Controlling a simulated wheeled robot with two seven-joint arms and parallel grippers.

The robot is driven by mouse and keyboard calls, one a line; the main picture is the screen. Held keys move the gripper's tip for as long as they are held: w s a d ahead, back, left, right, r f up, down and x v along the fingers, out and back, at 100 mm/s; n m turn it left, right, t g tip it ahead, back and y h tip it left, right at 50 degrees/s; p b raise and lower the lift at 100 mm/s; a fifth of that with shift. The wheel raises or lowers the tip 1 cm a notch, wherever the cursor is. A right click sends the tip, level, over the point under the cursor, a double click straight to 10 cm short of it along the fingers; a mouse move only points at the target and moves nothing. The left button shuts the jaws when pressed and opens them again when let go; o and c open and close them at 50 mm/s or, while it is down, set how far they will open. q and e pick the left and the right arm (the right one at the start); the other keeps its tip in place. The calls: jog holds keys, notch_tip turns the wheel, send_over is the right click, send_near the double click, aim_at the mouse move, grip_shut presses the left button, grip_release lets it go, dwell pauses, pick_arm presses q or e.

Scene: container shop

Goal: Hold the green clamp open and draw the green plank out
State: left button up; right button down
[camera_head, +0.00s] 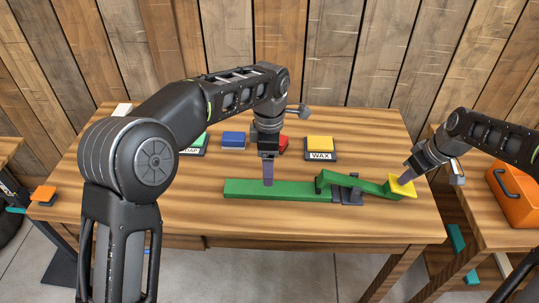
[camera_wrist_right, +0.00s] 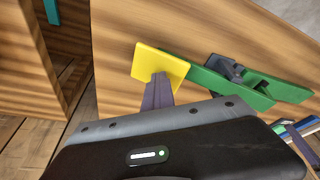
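The green plank (camera_head: 240,188) lies flat along the table, its right end under the raised left end of the green clamp (camera_head: 370,185). The clamp's lever slopes down to a yellow pad (camera_head: 406,189) on the right and sits on a dark grey base (camera_head: 347,196). My left gripper (camera_head: 268,181) points straight down at the plank's middle; its fingers overlap edge-on, so its opening is hidden. My right gripper (camera_head: 405,179) has its fingertips together against the yellow pad, also seen in the right wrist view on the pad (camera_wrist_right: 150,62). The plank (camera_wrist_right: 290,92) shows there too.
Behind the plank stand a yellow block (camera_head: 320,143) on a holder labelled WAX, a blue block (camera_head: 233,139), and a red block partly behind my left arm. An orange case (camera_head: 515,195) is on the right-hand table. The table front is clear.

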aim_at(246, 187)
pick_arm(q)
notch_tip(246, 187, down, 9)
jog(key=shift+r, duration=0.15)
pick_arm(e)
jog(key=shift+a+f, duration=0.1)
pick_arm(q)
jog(key=shift+c, duration=0.3)
jog(key=c, duration=1.5)
jog(key=shift+r, duration=0.1)
grip_shut()
jog(key=shift+r, duration=0.15)
jog(key=shift+a, duration=0.15)
jog(key=shift+a, duration=3.15)
